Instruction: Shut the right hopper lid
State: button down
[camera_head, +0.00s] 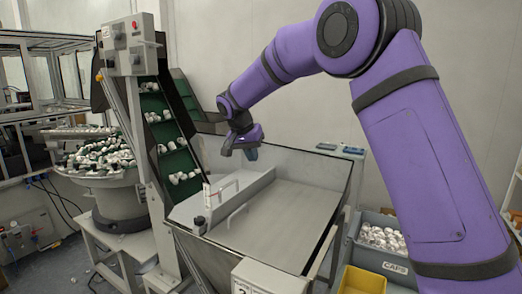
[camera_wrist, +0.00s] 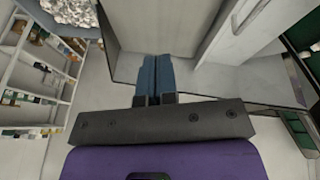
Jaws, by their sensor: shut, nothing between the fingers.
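The grey metal hopper (camera_head: 318,168) stands in the middle of the head view. A broad flat grey panel, which looks like the right lid (camera_head: 290,222), spans its right part and appears to lie down; whether it is fully seated is unclear. A pale handle (camera_head: 237,215) is near its left edge. A narrower panel with another handle (camera_head: 222,187) lies to the left, beside a raised strip. My gripper (camera_head: 252,154) is above the hopper's back part, apart from the panel. In the wrist view its blue fingers (camera_wrist: 155,78) are together and empty, with grey surfaces beyond them.
A green cleated conveyor (camera_head: 172,135) and a round bowl feeder (camera_head: 105,165) with caps stand at the left. A grey bin (camera_head: 382,257) labelled CAPS and a yellow bin (camera_head: 362,281) are at the lower right. The air above the panel is clear.

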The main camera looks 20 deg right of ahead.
jog(key=w+a+f+g+h, duration=0.1)
jog(key=w+a+f, duration=0.3)
jog(key=f, duration=0.2)
jog(key=w+a+f+g+h, duration=0.1)
jog(key=w+a+f, duration=0.3)
jog(key=f, duration=0.3)
jog(key=shift+f+n+g+h, duration=0.25)
jog(key=shift+n+g+h, duration=0.05)
jog(key=shift+n+h, duration=0.1)
jog(key=shift+a, duration=0.1)
